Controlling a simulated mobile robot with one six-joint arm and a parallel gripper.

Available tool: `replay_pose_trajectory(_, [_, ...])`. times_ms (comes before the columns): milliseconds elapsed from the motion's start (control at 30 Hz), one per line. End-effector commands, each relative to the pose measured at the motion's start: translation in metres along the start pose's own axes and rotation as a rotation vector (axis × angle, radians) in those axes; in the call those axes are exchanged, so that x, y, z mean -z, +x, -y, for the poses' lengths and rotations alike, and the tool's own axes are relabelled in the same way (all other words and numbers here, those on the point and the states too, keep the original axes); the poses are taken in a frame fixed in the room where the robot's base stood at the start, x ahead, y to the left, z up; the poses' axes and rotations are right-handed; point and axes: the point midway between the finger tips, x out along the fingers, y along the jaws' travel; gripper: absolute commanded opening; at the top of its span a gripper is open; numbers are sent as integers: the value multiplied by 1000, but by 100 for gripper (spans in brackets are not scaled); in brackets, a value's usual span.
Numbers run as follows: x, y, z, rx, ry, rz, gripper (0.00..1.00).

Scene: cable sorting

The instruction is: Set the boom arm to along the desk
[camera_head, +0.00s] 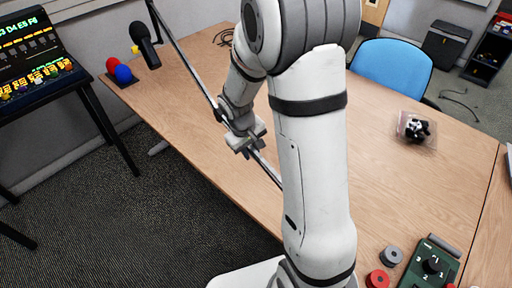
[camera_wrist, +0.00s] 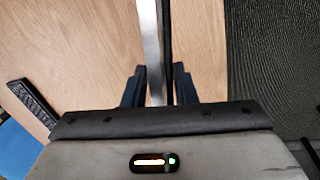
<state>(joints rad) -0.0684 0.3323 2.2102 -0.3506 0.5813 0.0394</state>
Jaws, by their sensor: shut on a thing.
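The boom arm (camera_head: 187,60) is a thin metal bar slanting from the upper left down toward the middle of the head view. A black microphone (camera_head: 145,46) hangs near its upper left end. Its lower right end is hidden behind my arm. My gripper (camera_head: 246,143) is shut on the boom arm partway along its length, above the desk (camera_head: 215,165). In the wrist view the bar (camera_wrist: 150,40) runs between the two dark fingers of my gripper (camera_wrist: 158,78). In the head view the bar slants somewhat more steeply than the desk's front edge.
Red and blue balls (camera_head: 123,74) sit on a dark base at the desk's left end. A clear bag with a black-and-white item (camera_head: 416,129) lies at the right. A green control box (camera_head: 430,264) and round knobs (camera_head: 378,279) are near the front right. A blue chair (camera_head: 392,65) stands behind.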

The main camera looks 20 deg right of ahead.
Motion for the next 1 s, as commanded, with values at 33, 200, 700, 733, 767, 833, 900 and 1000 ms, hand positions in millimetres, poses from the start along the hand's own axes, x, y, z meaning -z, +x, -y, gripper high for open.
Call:
replay_pose_trajectory(33, [4,-3,-1,-2,-2,-13,0])
replay_pose_trajectory(200, [4,-3,-1,-2,-2,-15,0])
replay_pose_trajectory(700, [2,-1,-1,-1,0,-6,46])
replay_pose_trajectory(733, [2,-1,-1,-1,0,-6,46])
replay_pose_trajectory(767, [2,-1,-1,-1,1,-6,46])
replay_pose_trajectory(833, [2,-3,-1,-1,1,-7,46])
replay_pose_trajectory(900, [2,-9,-1,-2,0,-8,46])
replay_pose_trajectory(1000, [3,-24,-1,-2,0,-11,46])
